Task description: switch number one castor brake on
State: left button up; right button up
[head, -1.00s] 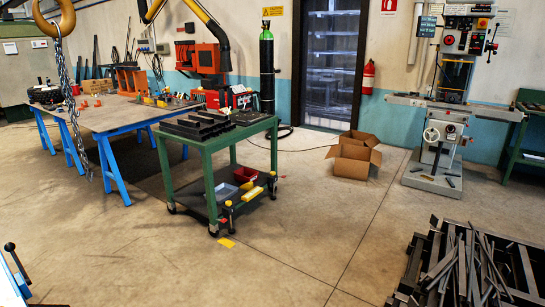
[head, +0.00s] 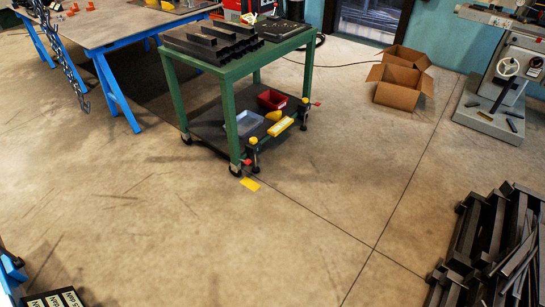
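A green trolley (head: 228,92) stands on the concrete floor in the head view. Its near castor (head: 235,170) is black, and a second castor (head: 187,139) shows at its left leg. Beside the near castor is a small red part (head: 247,162), below a black fitting with a yellow knob (head: 253,140). A similar yellow-knobbed fitting (head: 304,101) is at the right leg. I cannot read any castor number or tell whether a brake is on. Neither of my grippers is in view.
A yellow floor mark (head: 250,185) lies by the near castor. A cardboard box (head: 395,88) is at the right. Black metal bars (head: 490,250) fill the lower right. A workbench (head: 110,25) with blue legs stands upper left. The floor in front of the trolley is clear.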

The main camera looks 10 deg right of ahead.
aim_at(248, 161)
jog(key=i+j+z, duration=0.45)
jog(key=i, duration=0.55)
jog(key=i+j+z, duration=0.45)
jog(key=i+j, duration=0.45)
